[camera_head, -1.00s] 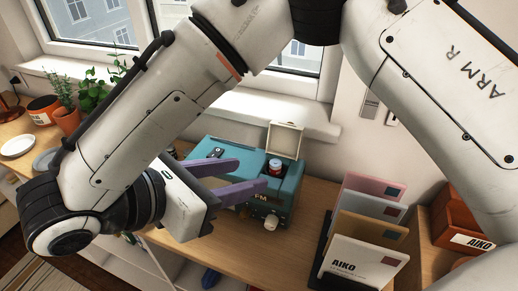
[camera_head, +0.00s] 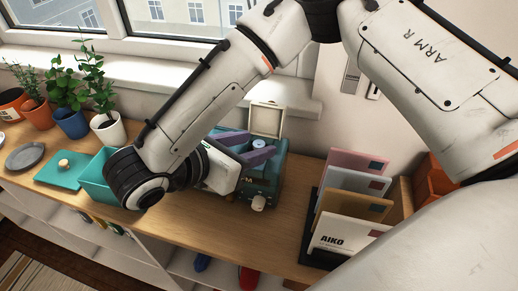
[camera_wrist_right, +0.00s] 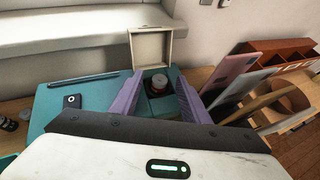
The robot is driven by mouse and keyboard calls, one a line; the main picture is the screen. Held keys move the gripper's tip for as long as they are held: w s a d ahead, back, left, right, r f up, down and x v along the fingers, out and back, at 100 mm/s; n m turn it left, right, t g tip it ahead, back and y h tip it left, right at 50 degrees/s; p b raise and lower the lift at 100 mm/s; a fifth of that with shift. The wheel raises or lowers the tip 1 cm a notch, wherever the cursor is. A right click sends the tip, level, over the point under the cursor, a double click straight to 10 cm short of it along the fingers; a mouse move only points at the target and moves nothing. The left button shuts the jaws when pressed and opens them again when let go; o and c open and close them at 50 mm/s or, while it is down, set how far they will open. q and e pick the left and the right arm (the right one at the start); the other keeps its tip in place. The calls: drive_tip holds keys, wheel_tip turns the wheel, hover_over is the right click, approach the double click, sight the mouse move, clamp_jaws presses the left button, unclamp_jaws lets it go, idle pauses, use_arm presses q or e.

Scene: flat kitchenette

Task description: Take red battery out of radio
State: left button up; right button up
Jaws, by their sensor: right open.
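The teal radio (camera_head: 270,178) stands on the wooden counter, and its top also shows in the right wrist view (camera_wrist_right: 82,92). Its cream battery cover (camera_head: 266,119) is hinged upright at the back of an open compartment. The battery (camera_head: 259,144) stands upright in that compartment; in the right wrist view it has a dark reddish side (camera_wrist_right: 157,88) and a pale top. My right gripper (camera_head: 259,143) is open, with its purple fingers apart on either side of the battery, around its upper part. Whether they touch it I cannot tell. My left gripper is in neither view.
A rack of envelopes (camera_head: 348,205) stands right of the radio, with an orange-red box (camera_head: 433,180) beyond. Left of my right wrist are an open teal box (camera_head: 96,178), its lid (camera_head: 68,172), a grey plate (camera_head: 25,156) and potted plants. The window sill (camera_head: 285,100) is behind.

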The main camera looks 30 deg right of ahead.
clamp_jaws()
drive_tip(key=shift+r, duration=0.15)
